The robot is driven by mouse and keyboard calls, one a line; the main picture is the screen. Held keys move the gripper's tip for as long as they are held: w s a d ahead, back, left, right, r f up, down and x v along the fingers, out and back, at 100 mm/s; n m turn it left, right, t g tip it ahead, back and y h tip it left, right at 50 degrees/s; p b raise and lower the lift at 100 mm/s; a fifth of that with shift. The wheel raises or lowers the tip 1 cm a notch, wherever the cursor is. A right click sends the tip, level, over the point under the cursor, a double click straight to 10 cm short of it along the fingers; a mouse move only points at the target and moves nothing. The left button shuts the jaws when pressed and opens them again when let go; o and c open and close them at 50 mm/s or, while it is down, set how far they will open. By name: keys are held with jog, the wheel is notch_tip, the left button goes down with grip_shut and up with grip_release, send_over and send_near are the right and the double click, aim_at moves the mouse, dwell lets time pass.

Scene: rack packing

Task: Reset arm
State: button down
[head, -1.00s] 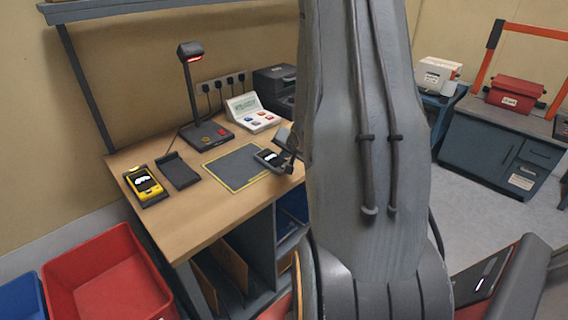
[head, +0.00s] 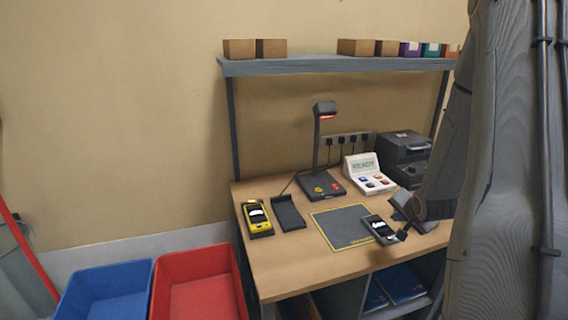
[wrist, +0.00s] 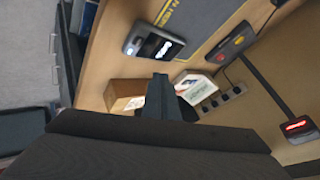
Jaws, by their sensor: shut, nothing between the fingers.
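My gripper (wrist: 160,82) is in the wrist view, its fingers together and empty. It points over the wooden desk (head: 282,272). A dark handheld device with a lit screen (wrist: 153,44) lies on the desk past the fingertips in that view. In the head view the same device (head: 381,229) lies at the right edge of a grey mat with a yellow border (head: 340,226). My arm fills the right side of the head view, and I cannot make out the fingertips there.
A yellow handheld (head: 257,217), a black cradle (head: 288,212), a lamp-like stand with a red light (head: 325,110) and a white button panel (head: 366,172) stand on the desk. A shelf (head: 330,66) holds small boxes. Blue (head: 103,268) and red (head: 197,262) bins are at left.

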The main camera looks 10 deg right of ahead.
jog(key=s+a+n+g+y+b, duration=0.25)
jog(key=a+n+b, duration=0.3)
jog(key=a, duration=1.15)
jog(key=s+a+f+n+g+b, duration=0.1)
jog(key=s+a+n+g+b, duration=0.3)
jog(key=s+a+n, duration=0.3)
jog(key=s+a, duration=0.5)
jog(key=a, duration=0.3)
jog(key=shift+s+f+g+y, duration=0.15)
jog(key=shift+f+g+y, duration=0.05)
jog(key=shift+g+y, duration=0.15)
jog(key=shift+d+n, duration=0.1)
jog(key=shift+n, duration=0.15)
